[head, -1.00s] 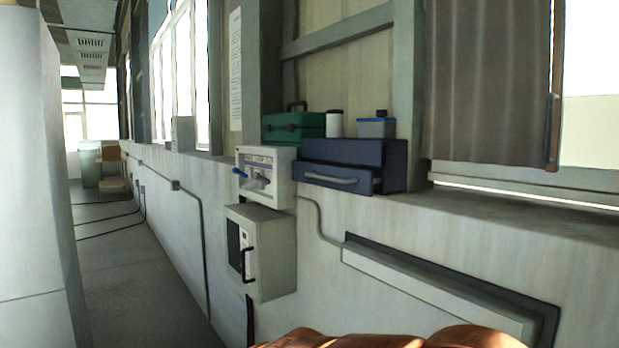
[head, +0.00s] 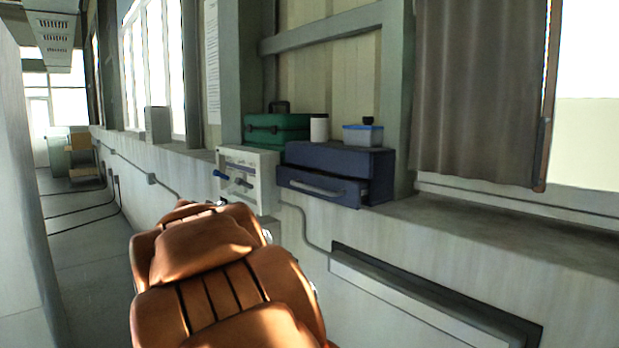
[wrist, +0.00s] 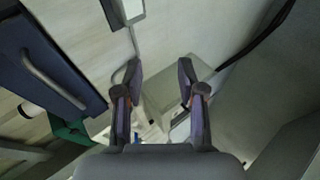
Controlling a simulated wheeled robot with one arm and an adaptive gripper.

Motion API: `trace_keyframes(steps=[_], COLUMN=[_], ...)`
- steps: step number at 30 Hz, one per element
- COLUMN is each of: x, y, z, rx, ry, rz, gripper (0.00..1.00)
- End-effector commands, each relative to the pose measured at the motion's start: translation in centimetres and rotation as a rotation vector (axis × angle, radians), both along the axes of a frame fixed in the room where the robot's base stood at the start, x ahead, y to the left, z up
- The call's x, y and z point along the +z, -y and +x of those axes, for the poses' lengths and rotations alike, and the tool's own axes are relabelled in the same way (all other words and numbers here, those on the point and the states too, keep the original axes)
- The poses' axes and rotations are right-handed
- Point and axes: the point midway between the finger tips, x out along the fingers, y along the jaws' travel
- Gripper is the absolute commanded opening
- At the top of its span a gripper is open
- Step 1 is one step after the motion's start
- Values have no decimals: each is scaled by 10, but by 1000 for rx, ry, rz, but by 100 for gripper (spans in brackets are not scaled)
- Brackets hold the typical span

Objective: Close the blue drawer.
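The blue drawer (head: 335,193) is in a dark blue cabinet (head: 340,158) on the wall ledge. It is pulled out a little, with a gap at its right side, and has a pale bar handle (head: 312,187). In the wrist view the blue drawer (wrist: 28,72) is at the upper left, with its handle (wrist: 52,77). My gripper (wrist: 160,72) is open and empty, its two fingers apart, to the right of the drawer in that view and not touching it. In the head view my brown arm hides most of my gripper.
A green toolbox (head: 275,128), a white canister (head: 319,129) and a clear blue container (head: 362,134) stand on or beside the cabinet. A white panel box with blue levers (head: 250,175) is on the wall left of the drawer. The ledge to the right is clear.

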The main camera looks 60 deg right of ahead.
Motion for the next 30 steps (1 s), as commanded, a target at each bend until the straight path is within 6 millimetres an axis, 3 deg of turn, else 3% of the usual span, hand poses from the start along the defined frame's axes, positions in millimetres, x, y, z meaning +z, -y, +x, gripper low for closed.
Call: trace_keyframes(steps=[1,3,6,9,16,30], x=[31,65,101,127,145,136], y=[28,58,91,113,134,187], z=[8,21,36,46,57,64], rx=[1,18,44,67,92,92], ry=[-12,-22,-51,-72,-97,-97], rz=[-71,-170,-281,-358,-422,-422], gripper=[39,39,39,39,39,39])
